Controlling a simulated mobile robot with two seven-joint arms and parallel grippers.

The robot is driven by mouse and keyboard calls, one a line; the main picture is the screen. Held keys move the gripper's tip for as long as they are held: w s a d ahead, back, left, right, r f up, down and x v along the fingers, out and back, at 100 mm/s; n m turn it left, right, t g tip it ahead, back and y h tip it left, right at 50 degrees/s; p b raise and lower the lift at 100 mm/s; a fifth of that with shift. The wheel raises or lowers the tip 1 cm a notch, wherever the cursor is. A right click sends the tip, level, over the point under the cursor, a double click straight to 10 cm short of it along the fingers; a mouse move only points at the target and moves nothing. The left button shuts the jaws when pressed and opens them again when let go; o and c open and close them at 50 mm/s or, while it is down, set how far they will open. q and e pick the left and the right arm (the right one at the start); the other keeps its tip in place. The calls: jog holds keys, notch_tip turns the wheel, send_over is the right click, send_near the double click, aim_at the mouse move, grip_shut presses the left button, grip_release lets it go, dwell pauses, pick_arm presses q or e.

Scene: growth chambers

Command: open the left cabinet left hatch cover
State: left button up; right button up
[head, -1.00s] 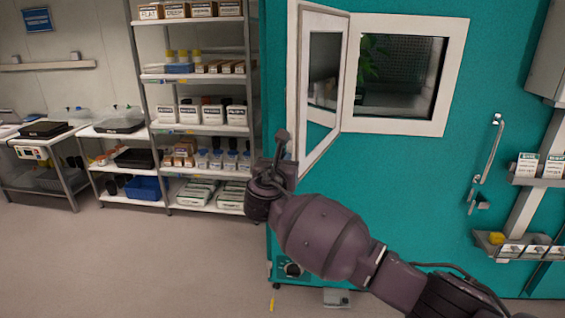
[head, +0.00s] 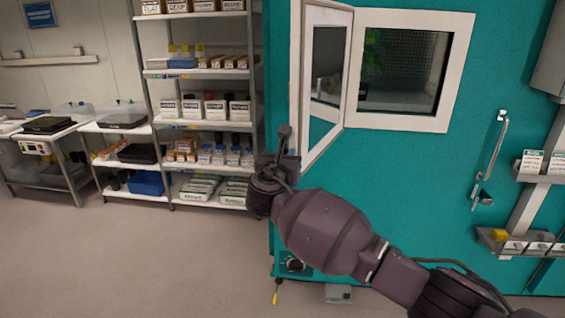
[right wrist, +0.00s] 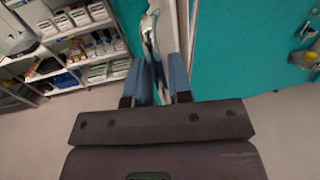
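The hatch cover (head: 296,85) is a white-framed panel with a glass pane, hinged beside a white-framed window (head: 460,60) in the teal cabinet wall. It stands swung well out from the wall, toward me. My right gripper (head: 284,140) is at the cover's lower free edge, partly hidden by its own wrist. In the right wrist view, the two blue-grey fingers (right wrist: 161,80) close on a slim metal handle (right wrist: 149,38) beside the cover's white edge (right wrist: 184,25). My left gripper is out of view.
A shelf rack (head: 200,128) with boxes and bottles stands left of the cabinet, with tables (head: 60,135) further left. A long metal door handle (head: 496,145) and small wall shelves (head: 525,245) are at the right. The floor (head: 130,260) at the lower left is clear.

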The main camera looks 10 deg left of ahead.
jog(key=s+b, duration=0.1)
jog(key=s, duration=0.9)
jog(key=shift+s+a+b, duration=0.25)
jog(key=shift+s+b, duration=0.05)
jog(key=shift+s, duration=0.05)
